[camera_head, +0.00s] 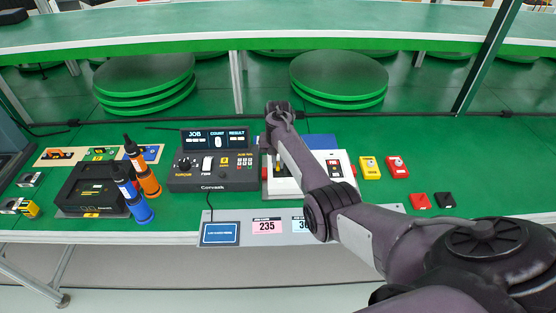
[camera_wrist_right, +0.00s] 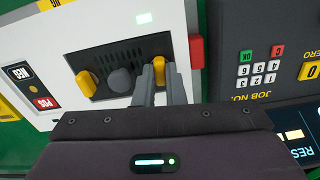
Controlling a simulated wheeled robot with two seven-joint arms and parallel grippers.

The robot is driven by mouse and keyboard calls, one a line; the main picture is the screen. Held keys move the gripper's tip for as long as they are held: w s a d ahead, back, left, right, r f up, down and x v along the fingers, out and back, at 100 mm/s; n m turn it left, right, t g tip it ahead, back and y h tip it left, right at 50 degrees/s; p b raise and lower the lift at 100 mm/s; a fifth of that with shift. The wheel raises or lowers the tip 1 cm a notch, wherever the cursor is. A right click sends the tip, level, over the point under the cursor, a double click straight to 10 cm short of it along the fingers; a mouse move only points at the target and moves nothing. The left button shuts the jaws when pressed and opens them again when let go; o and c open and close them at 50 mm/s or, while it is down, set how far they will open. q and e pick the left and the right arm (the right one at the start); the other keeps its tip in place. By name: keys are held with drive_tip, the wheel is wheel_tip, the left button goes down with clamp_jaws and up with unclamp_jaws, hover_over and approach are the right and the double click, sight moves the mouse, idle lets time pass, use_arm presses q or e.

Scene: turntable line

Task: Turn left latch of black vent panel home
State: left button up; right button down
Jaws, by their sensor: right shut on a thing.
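The black vent panel (camera_wrist_right: 150,45) is set in the white face of a unit and shows in the right wrist view, which sees the unit upside down. A yellow latch stands at each end, with a dark grey knob (camera_wrist_right: 121,80) between them. My right gripper (camera_wrist_right: 159,82) has its grey fingers closed around the yellow latch (camera_wrist_right: 159,66) at the right in that view, the panel's left one. The other yellow latch (camera_wrist_right: 87,82) is free and tilted. In the head view my right arm covers much of the white unit (camera_head: 284,187). My left gripper is not in view.
A black control console (camera_head: 212,182) stands close to the left of the white unit. A red block (camera_wrist_right: 196,52) is on the unit's edge near my fingers. Yellow (camera_head: 370,168) and red (camera_head: 397,167) boxes lie to the right. Orange (camera_head: 146,178) and blue (camera_head: 136,200) tools stand left.

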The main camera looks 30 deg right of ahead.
sight(278, 164)
drive_tip(key=shift+r+m+p, duration=0.15)
drive_tip(key=shift+m+p, duration=0.4)
drive_tip(key=shift+m, duration=1.55)
drive_tip(key=m, duration=0.4)
drive_tip(key=shift+p, duration=0.35)
drive_tip(key=shift+m, duration=0.3)
drive_tip(key=c, duration=1.5)
unclamp_jaws()
wheel_tip(278, 164, up, 8)
drive_tip(key=shift+f+p, duration=0.25)
drive_tip(key=shift+p, duration=0.3)
